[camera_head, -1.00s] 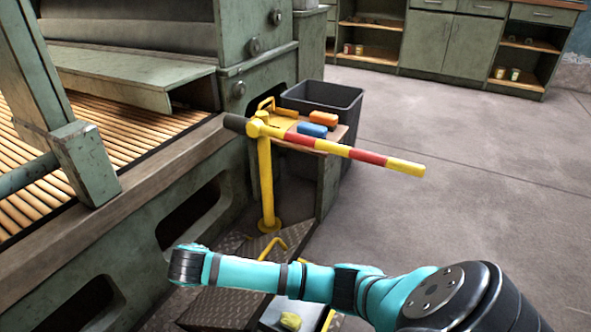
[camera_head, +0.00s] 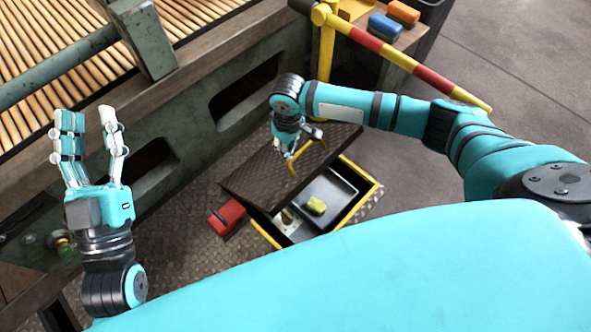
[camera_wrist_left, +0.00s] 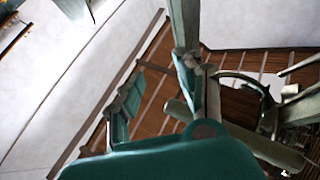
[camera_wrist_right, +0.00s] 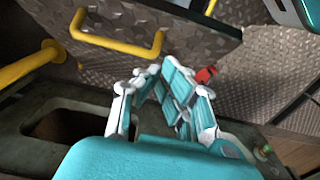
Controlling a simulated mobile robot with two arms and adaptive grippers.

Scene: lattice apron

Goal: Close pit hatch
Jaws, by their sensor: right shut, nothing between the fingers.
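The pit hatch (camera_head: 255,180) is a dark tread-plate lid with a yellow handle (camera_head: 293,170). It stands tilted up beside the yellow-edged pit (camera_head: 372,190), whose inside shows. In the right wrist view the lid (camera_wrist_right: 195,35) and handle (camera_wrist_right: 115,42) are beyond my fingers. My right gripper (camera_head: 288,150) is shut and empty, over the lid close to the handle; whether it touches cannot be told. Its fingertips show in the right wrist view (camera_wrist_right: 152,78). My left gripper (camera_head: 92,112) is open and empty, fingers upward, left of the hatch.
A red block (camera_head: 227,215) is at the lid's near corner. A yellow lump (camera_head: 316,205) lies in a grey tray in the pit. A red-yellow barrier arm (camera_head: 400,60) extends above, near a shelf with blue (camera_head: 384,27) and orange blocks. The green machine frame (camera_head: 190,125) borders the left.

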